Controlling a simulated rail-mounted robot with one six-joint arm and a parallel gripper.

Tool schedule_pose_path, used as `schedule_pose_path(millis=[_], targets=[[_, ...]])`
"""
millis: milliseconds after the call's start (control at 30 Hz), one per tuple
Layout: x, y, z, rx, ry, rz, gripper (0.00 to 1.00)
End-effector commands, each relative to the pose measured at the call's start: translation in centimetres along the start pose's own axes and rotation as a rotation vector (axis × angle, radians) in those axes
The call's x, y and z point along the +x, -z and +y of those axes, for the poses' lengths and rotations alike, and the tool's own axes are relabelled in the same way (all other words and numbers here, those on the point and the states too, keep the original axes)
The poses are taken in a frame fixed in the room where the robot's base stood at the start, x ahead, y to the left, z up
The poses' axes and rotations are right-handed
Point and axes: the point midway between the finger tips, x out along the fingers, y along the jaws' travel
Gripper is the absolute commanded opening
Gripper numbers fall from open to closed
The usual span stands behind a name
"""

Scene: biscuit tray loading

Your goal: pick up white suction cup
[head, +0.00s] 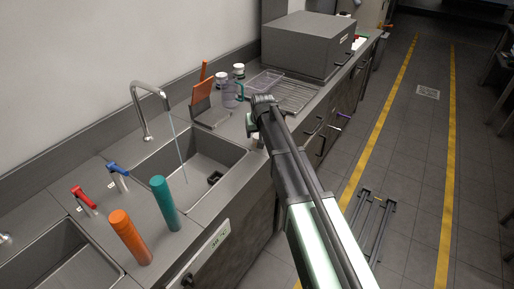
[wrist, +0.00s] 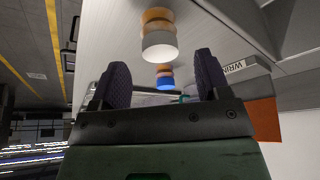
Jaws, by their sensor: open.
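The white suction cup (wrist: 160,46) shows in the wrist view as a short pale cylinder with an orange and tan part joined to it. It lies beyond the fingertips, about midway between them in the picture, with no visible contact. My gripper (wrist: 162,82) is open and empty, its two dark padded fingers apart on either side. In the head view my arm reaches over the counter and hides most of the gripper and the area around it, so I cannot clearly make out the cup there.
A similar piece with a blue end (wrist: 164,82) shows between the fingers, farther off. In the head view, lidded jars (head: 229,93), a wire rack (head: 292,97) and a grey box-shaped appliance (head: 308,45) stand on the counter. The sink (head: 232,156) lies left of my arm.

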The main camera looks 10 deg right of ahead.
Motion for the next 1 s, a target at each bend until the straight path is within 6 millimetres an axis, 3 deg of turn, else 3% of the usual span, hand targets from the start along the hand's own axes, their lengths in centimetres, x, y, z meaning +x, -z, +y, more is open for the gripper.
schedule_pose_path(millis=[133,367,600,900,1000], targets=[[0.9,-0.2,0.0,0.0,0.0,0.0,0.7],[5.2,-0.5,0.1,0.0,0.0,-0.001,0.7],[4.9,-0.2,0.1,0.0,0.0,-0.001,0.7],[4.9,-0.2,0.0,0.0,0.0,-0.001,0.24],[4.9,-0.3,0.0,0.0,0.0,-0.001,0.2]])
